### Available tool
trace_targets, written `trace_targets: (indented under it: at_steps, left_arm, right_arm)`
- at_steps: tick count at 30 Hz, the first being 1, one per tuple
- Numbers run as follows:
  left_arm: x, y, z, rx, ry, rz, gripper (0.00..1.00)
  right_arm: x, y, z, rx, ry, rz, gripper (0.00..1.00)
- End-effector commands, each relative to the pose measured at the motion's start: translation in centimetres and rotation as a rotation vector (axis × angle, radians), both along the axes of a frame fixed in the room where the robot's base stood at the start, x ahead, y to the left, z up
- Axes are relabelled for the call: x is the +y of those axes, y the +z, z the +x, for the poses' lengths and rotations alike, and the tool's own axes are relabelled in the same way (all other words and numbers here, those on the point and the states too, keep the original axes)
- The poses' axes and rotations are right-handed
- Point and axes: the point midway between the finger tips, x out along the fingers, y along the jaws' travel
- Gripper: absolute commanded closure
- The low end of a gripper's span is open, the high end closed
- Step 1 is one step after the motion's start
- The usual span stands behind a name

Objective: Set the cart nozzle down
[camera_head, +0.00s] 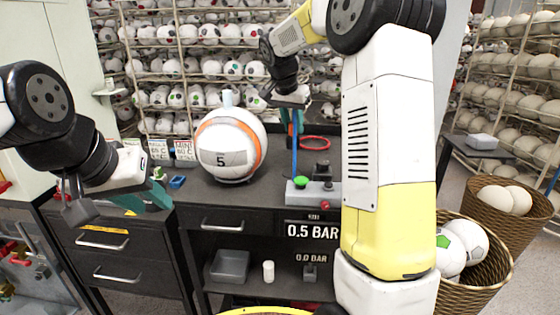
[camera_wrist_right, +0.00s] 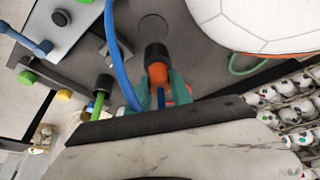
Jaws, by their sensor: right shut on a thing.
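My right gripper (camera_wrist_right: 160,92) is shut on the cart nozzle (camera_wrist_right: 158,72), an orange piece with a black collar, between its teal fingers. In the head view this gripper (camera_head: 291,122) is small, above the back of the bench and right of the ball. A blue hose (camera_wrist_right: 122,60) runs beside the nozzle; it also shows upright in the head view (camera_head: 295,155). The nozzle's tip is hard to make out. My left gripper (camera_head: 152,186) is empty, its teal fingers apart, left of the white-and-orange ball (camera_head: 228,150) marked 5.
A grey control box (camera_head: 328,195) with a green button stands on the dark bench, above a 0.5 BAR display (camera_head: 313,231). A red ring (camera_head: 314,143) lies behind it. A blue tray (camera_head: 177,182) sits left of the ball. Wicker baskets (camera_head: 490,270) with balls stand right.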

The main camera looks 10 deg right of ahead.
Motion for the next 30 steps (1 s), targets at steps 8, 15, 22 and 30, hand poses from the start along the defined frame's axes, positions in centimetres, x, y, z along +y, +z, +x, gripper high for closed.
trace_targets:
  at_steps: [8,15,22,30]
  left_arm:
    - [0.0,0.0,0.0,0.000,0.000,0.000,0.64]
    - [0.0,0.0,0.0,0.000,0.000,0.000,0.64]
    - [0.0,0.0,0.0,0.000,0.000,0.000,0.64]
    - [0.0,0.0,0.0,0.000,0.000,0.000,0.64]
  right_arm:
    - [0.0,-4.9,-0.1,0.004,0.000,0.000,1.00]
    - [0.0,-7.0,-0.1,0.004,0.000,-0.001,1.00]
    - [0.0,-9.3,0.0,0.002,0.001,0.000,1.00]
    - [0.0,-9.4,0.0,0.001,0.001,0.000,1.00]
